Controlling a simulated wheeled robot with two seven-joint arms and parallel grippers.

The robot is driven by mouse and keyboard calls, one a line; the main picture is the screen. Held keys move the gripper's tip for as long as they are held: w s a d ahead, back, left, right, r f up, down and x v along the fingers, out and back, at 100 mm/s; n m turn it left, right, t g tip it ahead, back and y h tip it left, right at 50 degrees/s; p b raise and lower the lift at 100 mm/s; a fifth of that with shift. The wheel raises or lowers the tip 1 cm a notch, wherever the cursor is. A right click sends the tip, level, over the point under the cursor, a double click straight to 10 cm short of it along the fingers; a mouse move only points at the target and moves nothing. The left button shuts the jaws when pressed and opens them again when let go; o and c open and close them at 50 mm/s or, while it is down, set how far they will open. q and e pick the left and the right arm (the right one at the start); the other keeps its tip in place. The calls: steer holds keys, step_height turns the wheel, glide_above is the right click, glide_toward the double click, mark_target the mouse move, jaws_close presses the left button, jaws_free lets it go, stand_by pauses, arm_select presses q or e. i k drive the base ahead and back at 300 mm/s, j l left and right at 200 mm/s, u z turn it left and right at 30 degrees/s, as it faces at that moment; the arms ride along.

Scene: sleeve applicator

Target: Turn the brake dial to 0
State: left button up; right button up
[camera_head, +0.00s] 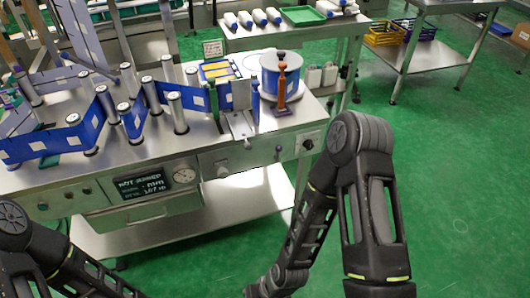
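A dark round knob on a pale square plate (308,144) sits at the right end of the machine's front panel; it may be the brake dial, but its marks are too small to read. A round white-faced gauge (183,175) is further left on the same front, beside a black sign with white writing (143,184). Neither of my grippers is in view. My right arm bends in front of the machine's right end, its forearm running down out of the bottom edge. My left arm shows only at the lower left corner.
The metal machine table (120,165) carries a blue film web (88,130) around several upright rollers, and a blue-sided reel (281,75) at the right. A small purple-tipped lever (278,150) projects from the front. Green floor (450,180) is clear on the right.

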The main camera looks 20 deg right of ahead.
mark_target(308, 145)
steer(key=z, duration=1.85)
steer(key=i+l, duration=0.1)
steer(key=l, duration=0.2)
steer(key=i+l, duration=0.1)
steer(key=l, duration=0.15)
steer(key=i+l, duration=0.1)
steer(key=l, duration=0.2)
